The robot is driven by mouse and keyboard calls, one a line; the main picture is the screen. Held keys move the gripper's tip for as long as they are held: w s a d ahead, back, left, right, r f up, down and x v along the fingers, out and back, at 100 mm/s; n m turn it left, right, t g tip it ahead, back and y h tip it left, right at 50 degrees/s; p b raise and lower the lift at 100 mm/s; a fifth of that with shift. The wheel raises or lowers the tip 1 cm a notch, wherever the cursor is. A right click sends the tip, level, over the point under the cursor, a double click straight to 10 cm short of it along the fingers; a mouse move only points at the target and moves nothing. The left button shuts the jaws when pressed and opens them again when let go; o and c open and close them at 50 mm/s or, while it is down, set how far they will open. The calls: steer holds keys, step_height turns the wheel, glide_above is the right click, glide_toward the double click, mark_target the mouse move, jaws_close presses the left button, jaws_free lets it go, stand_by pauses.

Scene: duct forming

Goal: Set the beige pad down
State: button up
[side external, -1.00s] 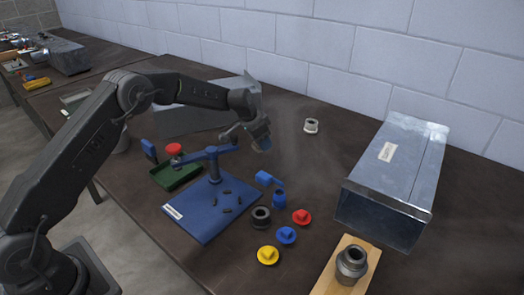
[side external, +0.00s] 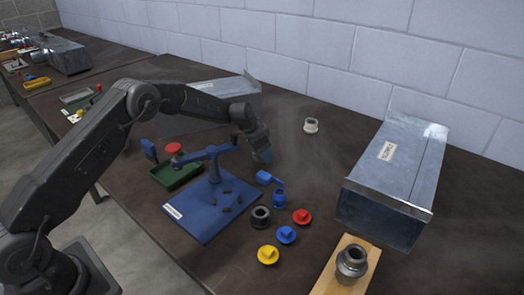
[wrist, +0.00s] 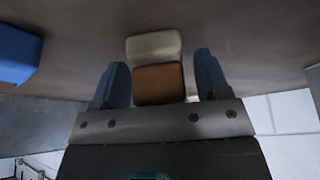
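The beige pad (wrist: 154,46) shows in the wrist view between the two blue fingers of my gripper (wrist: 164,75), with a brown part (wrist: 159,84) nearer the camera. The fingers stand close along both sides of it, and I take them as shut on it, though a thin dark strip shows beside it on the right. The beige end reaches past the fingertips. In the side view my gripper (side external: 264,156) points down low over the table, behind the blue stand. The pad cannot be made out there, and whether it touches the table is not clear.
A blue stand on a blue board (side external: 198,222) is in front of my gripper. A green tray (side external: 178,172) lies left, a sheet-metal piece (side external: 190,112) behind. Coloured knobs (side external: 286,235) and a metal duct (side external: 390,180) are to the right. Table behind right of my gripper is mostly clear.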

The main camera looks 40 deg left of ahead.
steer(key=v, duration=1.2)
steer(key=shift+r, duration=0.2)
steer(key=s+d+r+n, duration=0.1)
steer(key=s+d+r, duration=0.2)
steer(key=s+r, duration=0.55)
steer(key=s+d+r+n, duration=0.1)
steer(key=s+d+r, duration=0.2)
steer(key=s+r, duration=0.55)
steer(key=s+f, duration=0.1)
steer(key=s, duration=0.6)
steer(key=s+d+f+n+t+y, duration=0.1)
steer(key=s, duration=0.7)
steer(key=s+f+n, duration=0.1)
steer(key=s, duration=0.6)
steer(key=shift+s+d+f+y, duration=0.25)
steer(key=shift+f+y, duration=0.05)
steer(key=shift+y, duration=0.1)
